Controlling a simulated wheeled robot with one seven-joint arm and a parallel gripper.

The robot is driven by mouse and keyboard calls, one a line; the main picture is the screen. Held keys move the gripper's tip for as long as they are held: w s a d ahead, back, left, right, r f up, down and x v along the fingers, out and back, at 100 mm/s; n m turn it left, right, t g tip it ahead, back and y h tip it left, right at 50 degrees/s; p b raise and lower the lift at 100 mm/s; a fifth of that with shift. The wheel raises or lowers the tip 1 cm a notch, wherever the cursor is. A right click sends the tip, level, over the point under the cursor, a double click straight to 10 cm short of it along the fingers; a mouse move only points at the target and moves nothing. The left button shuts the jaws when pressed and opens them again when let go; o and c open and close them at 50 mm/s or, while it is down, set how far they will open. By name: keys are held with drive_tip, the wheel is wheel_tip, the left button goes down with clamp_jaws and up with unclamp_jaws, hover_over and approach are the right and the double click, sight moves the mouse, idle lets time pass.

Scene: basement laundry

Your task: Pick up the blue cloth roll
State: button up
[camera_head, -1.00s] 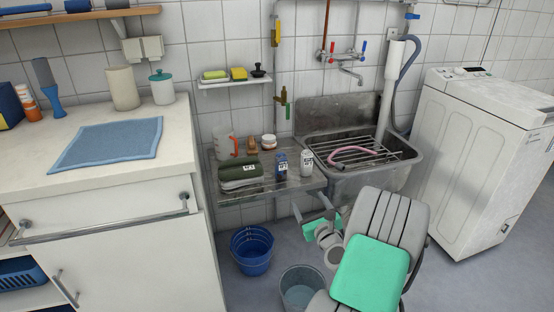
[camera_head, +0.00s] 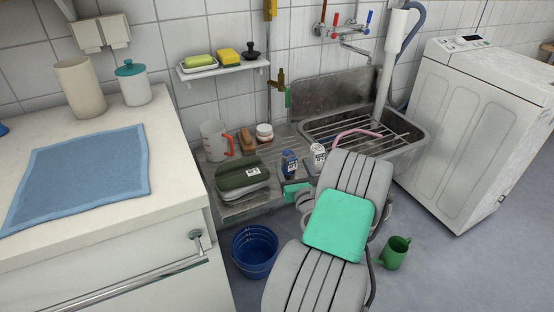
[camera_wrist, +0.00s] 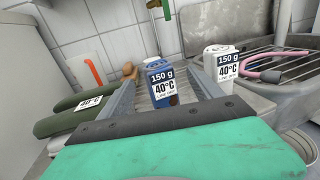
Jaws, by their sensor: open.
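The blue cloth roll (camera_head: 289,163) stands upright on the metal draining table (camera_head: 238,211), next to a white roll (camera_head: 316,158). In the wrist view the blue roll (camera_wrist: 161,83) has a white label reading 150 g, 40°C, and the white roll (camera_wrist: 221,67) to its right is labelled the same. My gripper (camera_wrist: 166,84) is open and empty, and the blue roll appears between its two fingers, a little beyond them.
Folded green cloths (camera_head: 243,177) lie left of the blue roll. Behind stand a measuring jug (camera_head: 214,141), a brown brush and a jar. The sink (camera_head: 408,135) with a rack and pink hose is to the right. A blue bucket (camera_head: 254,252) and green can (camera_head: 394,253) stand on the floor.

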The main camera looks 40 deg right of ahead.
sight(286, 152)
drive_tip(key=x, duration=0.7)
drive_tip(key=shift+w+r+b, duration=0.1)
drive_tip(key=shift+w+b, duration=0.2)
drive_tip(key=shift+w, duration=0.1)
drive_tip(key=c, duration=1.5)
drive_tip(key=shift+c, duration=0.4)
